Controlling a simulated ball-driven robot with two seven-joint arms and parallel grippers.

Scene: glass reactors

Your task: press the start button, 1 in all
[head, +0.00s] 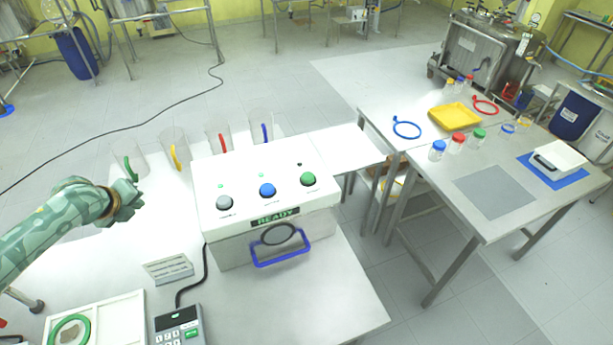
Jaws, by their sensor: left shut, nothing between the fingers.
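A white control box (265,238) stands on the near table. Its sloped top carries a grey button (224,203), a blue button (267,190) and a green button (308,179). Their labels are too small to read. A dark sign on its front reads READY (275,217). My left gripper (133,194) is shut and empty, left of the box and apart from all three buttons. My right gripper is not in view.
Several clear beakers with coloured handles (175,148) stand behind the box. A keypad (180,327) with a cable and a small sign (168,269) are in front. A white tray (130,306) holds a green ring.

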